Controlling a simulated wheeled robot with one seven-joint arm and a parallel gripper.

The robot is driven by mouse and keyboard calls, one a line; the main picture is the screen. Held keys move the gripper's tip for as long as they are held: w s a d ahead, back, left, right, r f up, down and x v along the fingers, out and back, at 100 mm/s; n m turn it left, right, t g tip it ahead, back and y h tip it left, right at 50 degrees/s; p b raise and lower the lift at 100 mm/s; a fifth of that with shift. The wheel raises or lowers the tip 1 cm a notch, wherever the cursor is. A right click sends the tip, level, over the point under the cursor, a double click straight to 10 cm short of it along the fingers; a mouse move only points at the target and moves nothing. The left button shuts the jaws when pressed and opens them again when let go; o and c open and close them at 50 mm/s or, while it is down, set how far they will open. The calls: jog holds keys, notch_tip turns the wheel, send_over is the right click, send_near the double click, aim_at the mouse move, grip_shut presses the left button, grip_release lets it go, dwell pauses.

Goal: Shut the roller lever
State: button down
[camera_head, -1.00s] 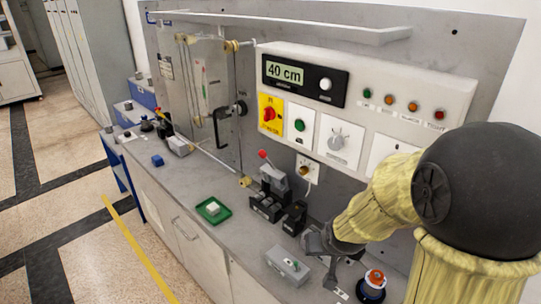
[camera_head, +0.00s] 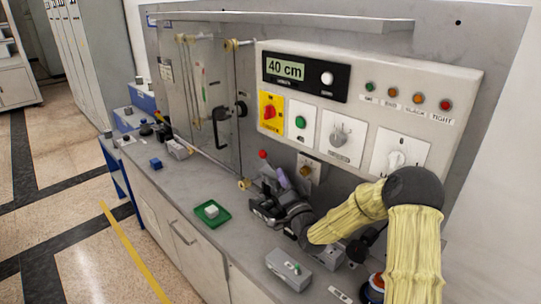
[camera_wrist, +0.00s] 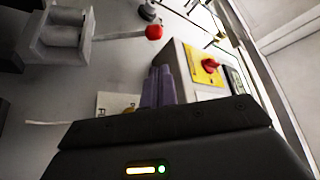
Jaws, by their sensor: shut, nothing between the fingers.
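In the wrist view the red knob (camera_wrist: 154,32) sits at the end of a thin rod reaching out from the grey roller block (camera_wrist: 62,35). My gripper (camera_head: 281,174) is shut and empty, its purple fingertips pointing up just right of the lever in the head view. In the wrist view the closed fingers (camera_wrist: 157,86) lie below the knob, with a visible gap between. My wrist hides part of the roller unit.
The control panel (camera_head: 455,78) with its 40 cm display is close behind and right of my gripper. A green tray (camera_head: 224,221) with a white block is left of the roller unit. A grey box (camera_head: 289,269) stands in front. The bench between tray and blue block (camera_head: 155,163) is clear.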

jog(key=p+x, duration=0.3)
jog(key=x, duration=0.7)
dwell(0.3)
jog(key=shift+f, duration=0.15)
